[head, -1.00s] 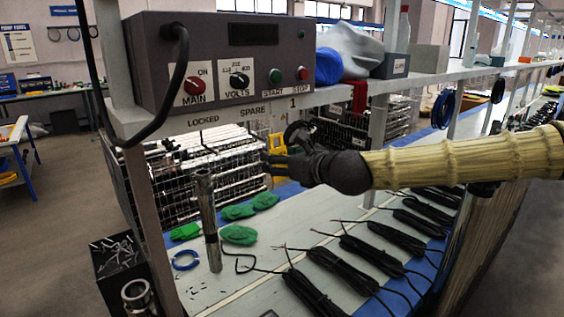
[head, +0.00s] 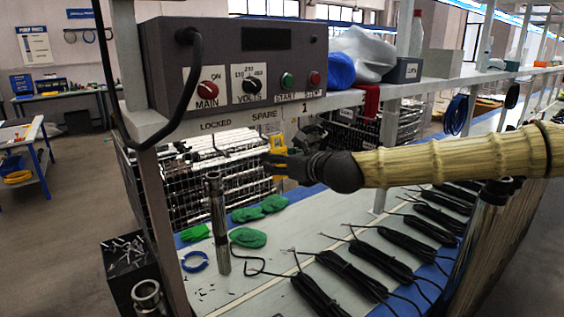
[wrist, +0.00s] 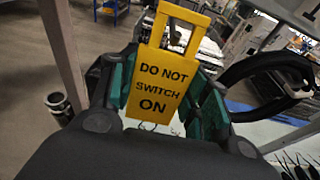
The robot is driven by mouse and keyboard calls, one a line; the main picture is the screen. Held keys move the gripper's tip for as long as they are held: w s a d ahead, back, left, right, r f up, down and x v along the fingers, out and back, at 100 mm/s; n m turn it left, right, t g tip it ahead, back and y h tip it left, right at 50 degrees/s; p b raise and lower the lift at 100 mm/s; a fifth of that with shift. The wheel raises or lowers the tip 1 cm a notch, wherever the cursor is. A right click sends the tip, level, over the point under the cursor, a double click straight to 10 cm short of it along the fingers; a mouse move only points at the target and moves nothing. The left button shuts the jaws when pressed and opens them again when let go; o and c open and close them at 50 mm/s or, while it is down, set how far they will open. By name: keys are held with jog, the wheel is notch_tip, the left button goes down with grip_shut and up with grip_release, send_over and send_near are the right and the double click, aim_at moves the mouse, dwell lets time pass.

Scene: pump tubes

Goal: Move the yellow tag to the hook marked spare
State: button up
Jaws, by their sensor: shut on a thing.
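The yellow tag (wrist: 160,85) reads "DO NOT SWITCH ON" and has an open loop at its top. In the wrist view it stands nearly upright between the green pads of my gripper (wrist: 162,98), which is shut on it. In the head view the tag (head: 277,146) and my gripper (head: 284,164) are just below the shelf rail, below and slightly right of the SPARE label (head: 264,115). The fingers partly cover the tag there. The LOCKED label (head: 215,124) is to the left, and a label "1" (head: 304,107) is to the right.
A grey control box (head: 236,70) stands on the shelf above, with a black cable (head: 190,85) hanging at its left. An upright metal tube (head: 218,225) stands on the bench below my gripper. Green cloths (head: 248,237) and several black cable bundles (head: 352,272) lie there.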

jog(key=shift+w+a+f+b, duration=0.6)
jog(key=shift+w+f+b, duration=0.05)
jog(key=shift+w+b, duration=0.2)
dwell(0.5)
jog(key=o, duration=1.1)
jog(key=shift+s, duration=0.1)
